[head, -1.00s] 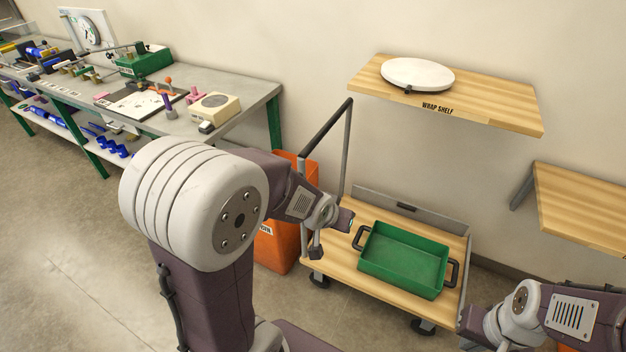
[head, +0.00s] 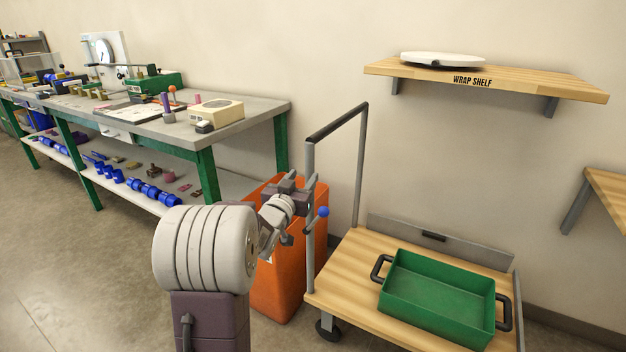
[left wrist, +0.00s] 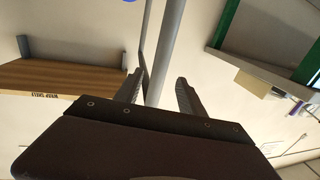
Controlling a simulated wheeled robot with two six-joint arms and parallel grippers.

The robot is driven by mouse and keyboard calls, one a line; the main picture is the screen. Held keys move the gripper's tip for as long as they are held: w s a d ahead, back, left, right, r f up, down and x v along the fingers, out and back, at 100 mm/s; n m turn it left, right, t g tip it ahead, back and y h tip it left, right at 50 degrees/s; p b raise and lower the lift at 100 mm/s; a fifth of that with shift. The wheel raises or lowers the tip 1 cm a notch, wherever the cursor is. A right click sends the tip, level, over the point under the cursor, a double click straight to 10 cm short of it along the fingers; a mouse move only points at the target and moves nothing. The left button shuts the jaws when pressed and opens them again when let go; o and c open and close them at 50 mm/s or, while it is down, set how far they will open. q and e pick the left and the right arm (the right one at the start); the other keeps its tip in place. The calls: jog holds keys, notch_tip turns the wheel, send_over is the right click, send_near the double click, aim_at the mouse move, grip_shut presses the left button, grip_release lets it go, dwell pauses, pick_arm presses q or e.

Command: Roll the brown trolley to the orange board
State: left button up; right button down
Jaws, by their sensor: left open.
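The trolley has a light brown wooden deck (head: 350,262) and an upright grey frame with a dark top bar (head: 337,123). My left gripper (head: 308,187) is open at the frame's near post (head: 310,240). In the left wrist view that post (left wrist: 168,50) runs up between the two spread fingers (left wrist: 158,92); I cannot tell whether either finger touches it. A small blue knob (head: 323,211) shows beside the post. A green tray (head: 440,300) with dark handles sits on the deck. No orange board is visible. My right gripper is not in view.
An orange bin (head: 275,280) stands close behind my left forearm, beside the trolley. The workbench (head: 255,108) with tools is at the left. The wrap shelf (head: 560,88) is on the wall above, and another wooden shelf (head: 608,190) is at right. The left floor is clear.

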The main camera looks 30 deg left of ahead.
aim_at(313, 164)
pick_arm(q)
jog(key=w, duration=0.3)
jog(key=w+a+b, duration=0.1)
jog(key=w, duration=0.5)
jog(key=shift+a, duration=0.35)
jog(key=shift+r, duration=0.1)
grip_shut()
dwell(0.8)
